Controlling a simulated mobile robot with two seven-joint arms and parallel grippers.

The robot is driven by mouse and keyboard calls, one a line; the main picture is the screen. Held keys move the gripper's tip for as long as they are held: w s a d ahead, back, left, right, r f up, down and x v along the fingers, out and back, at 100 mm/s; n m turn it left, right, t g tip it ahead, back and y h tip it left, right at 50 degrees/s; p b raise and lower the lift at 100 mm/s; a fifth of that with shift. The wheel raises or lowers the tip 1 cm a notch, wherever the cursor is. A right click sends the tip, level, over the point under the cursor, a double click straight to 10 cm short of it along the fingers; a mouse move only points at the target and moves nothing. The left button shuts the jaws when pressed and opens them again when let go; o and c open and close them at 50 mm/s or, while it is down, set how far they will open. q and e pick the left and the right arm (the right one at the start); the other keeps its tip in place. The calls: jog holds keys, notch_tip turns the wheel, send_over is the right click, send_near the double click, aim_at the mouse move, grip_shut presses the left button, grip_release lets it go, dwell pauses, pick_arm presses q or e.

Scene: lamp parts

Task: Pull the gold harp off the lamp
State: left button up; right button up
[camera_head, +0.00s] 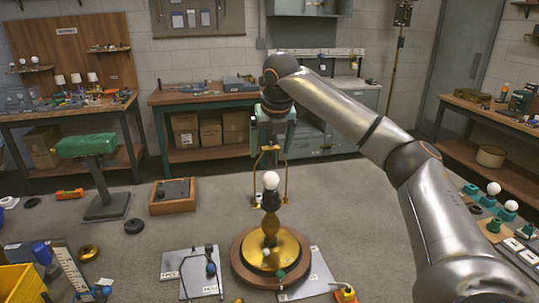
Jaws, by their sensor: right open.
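The lamp stands upright in the middle front, with a gold base plate (288,250), a gold-brown stem (270,222), a dark socket (270,200) and a white bulb (270,181). The gold harp (286,182) rises on both sides of the bulb, its lower ends near the socket. My right gripper (271,147) points down at the top of the harp, directly above the bulb. It is open; whether its fingers touch the harp I cannot tell. My left gripper is out of view.
The lamp rests on a round wooden board (241,268). Flat grey plates (190,277) with small parts lie around it. A green-topped stand (88,145) and a wooden tray (172,206) are at left, a yellow bin (18,285) at front left. Workbenches line the back.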

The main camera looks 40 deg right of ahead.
jog(key=shift+x, duration=1.75)
jog(key=shift+c, duration=0.3)
jog(key=shift+w, duration=0.1)
jog(key=c, duration=0.9)
jog(key=shift+f, duration=0.1)
jog(key=c, duration=0.5)
jog(key=o, duration=0.8)
jog(key=shift+c, duration=0.2)
jog(key=shift+f, duration=0.1)
grip_shut()
jog(key=shift+r, duration=0.45)
